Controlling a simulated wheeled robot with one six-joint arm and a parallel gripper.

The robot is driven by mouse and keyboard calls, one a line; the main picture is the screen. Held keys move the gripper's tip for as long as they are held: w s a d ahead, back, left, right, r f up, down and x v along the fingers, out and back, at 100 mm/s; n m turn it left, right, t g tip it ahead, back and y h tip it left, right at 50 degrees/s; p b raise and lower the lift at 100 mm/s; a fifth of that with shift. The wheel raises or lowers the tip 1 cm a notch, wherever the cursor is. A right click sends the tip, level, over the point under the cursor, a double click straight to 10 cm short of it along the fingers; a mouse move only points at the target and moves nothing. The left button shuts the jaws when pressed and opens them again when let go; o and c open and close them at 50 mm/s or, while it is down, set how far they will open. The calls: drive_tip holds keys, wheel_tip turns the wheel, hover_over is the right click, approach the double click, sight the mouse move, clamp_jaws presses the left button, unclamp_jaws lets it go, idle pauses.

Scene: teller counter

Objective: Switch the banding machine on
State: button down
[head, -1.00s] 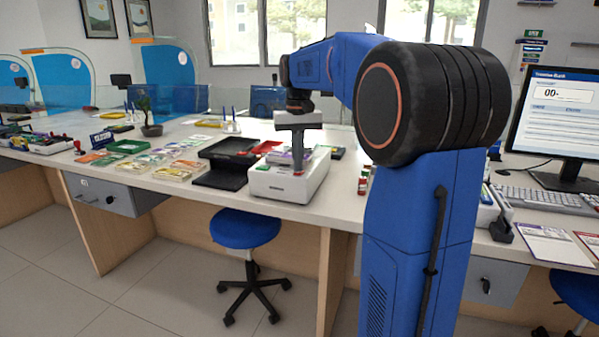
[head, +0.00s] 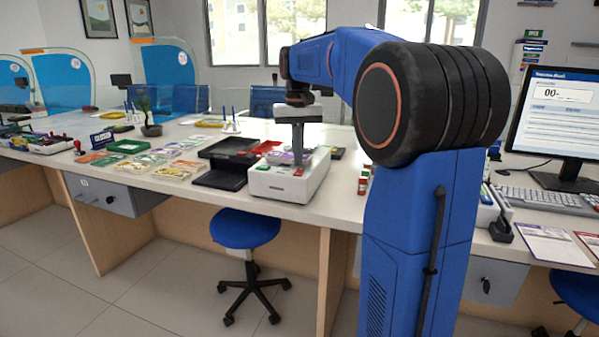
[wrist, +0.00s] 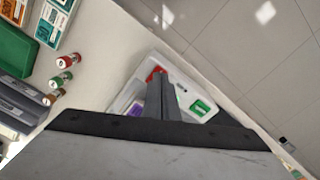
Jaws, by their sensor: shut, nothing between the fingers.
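The banding machine (head: 280,187) is a small white box on the counter, left of my arm. In the wrist view its white top (wrist: 178,82) carries a red button (wrist: 155,72), a green button (wrist: 203,107) and a purple-marked item (wrist: 136,108). My gripper (head: 298,163) points down over the machine, with its fingers together and nothing between them. In the wrist view the fingers (wrist: 159,88) cover the middle of the machine top, their tips close to the red button. I cannot tell whether they touch the machine.
A black tray (head: 219,180) stands left of the machine, with several banknote bundles farther left. A blue stool (head: 245,229) is below the counter edge. A monitor (head: 560,115) and keyboard are at the right.

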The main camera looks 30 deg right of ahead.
sight(298, 173)
drive_tip(key=shift+r, duration=2.25)
drive_tip(key=s+a+f+n+t, duration=0.1)
drive_tip(key=s+a+f, duration=0.35)
drive_tip(key=s, duration=0.25)
drive_tip(key=s+a+f+n+t, duration=0.1)
drive_tip(key=s+a+f, duration=0.2)
drive_tip(key=s+a, duration=0.4)
drive_tip(key=s+a+f+n+t, duration=0.2)
drive_tip(key=s+a+f, duration=0.2)
drive_tip(key=s+f, duration=1.1)
drive_tip(key=shift+s+a+f+t, duration=0.2)
drive_tip(key=shift+s+t, duration=0.2)
drive_tip(key=shift+s, duration=0.2)
